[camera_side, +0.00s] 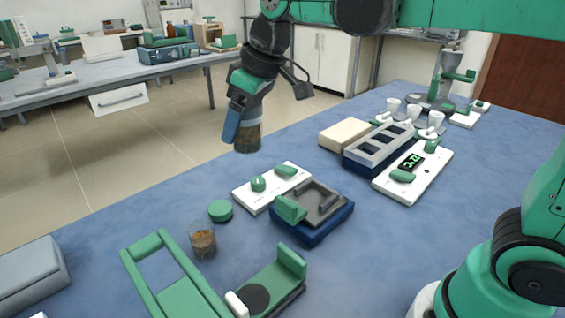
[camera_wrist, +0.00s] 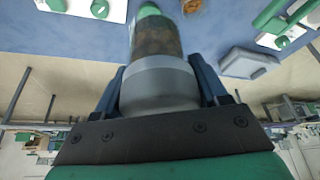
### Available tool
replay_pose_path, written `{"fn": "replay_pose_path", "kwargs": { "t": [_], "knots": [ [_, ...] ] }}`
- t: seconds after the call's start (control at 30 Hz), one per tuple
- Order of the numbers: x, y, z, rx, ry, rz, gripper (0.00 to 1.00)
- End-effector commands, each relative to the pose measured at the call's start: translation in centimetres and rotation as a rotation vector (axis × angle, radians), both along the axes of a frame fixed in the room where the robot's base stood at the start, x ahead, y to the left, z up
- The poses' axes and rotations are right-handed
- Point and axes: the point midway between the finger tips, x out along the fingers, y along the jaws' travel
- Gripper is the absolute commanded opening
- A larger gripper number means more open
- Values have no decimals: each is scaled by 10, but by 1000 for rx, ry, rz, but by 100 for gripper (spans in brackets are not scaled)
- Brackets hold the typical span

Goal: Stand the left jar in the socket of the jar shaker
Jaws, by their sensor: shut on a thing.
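My gripper (camera_side: 246,115) is shut on a jar (camera_side: 247,138) with brown contents and a pale grey upper part. It holds the jar roughly upright, clear above the far edge of the blue table. In the wrist view the jar (camera_wrist: 157,82) sits between my two blue fingers. A second jar (camera_side: 202,242), clear with brown contents, stands on the table beside a round green lid (camera_side: 220,210). A blue-based device with a grey recessed top and green block (camera_side: 316,213) looks like the jar shaker, but I cannot be sure. The held jar is apart from it.
A white panel with a green knob (camera_side: 259,184) lies beside the blue-based device. A green frame (camera_side: 160,262) stands at the front. A grey rack (camera_side: 382,147) and a white unit with a display (camera_side: 413,175) stand right.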

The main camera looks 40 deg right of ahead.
Motion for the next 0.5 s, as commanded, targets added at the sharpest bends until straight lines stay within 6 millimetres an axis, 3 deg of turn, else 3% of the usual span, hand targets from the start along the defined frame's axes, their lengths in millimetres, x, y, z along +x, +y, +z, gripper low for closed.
{"fn": "replay_pose_path", "kwargs": {
  "t": [0.3, 0.5],
  "knots": [
    [-19, -89, -41, 0, 0, -343, 12],
    [-37, -123, -62, -1, 0, -493, 12]
  ]
}}
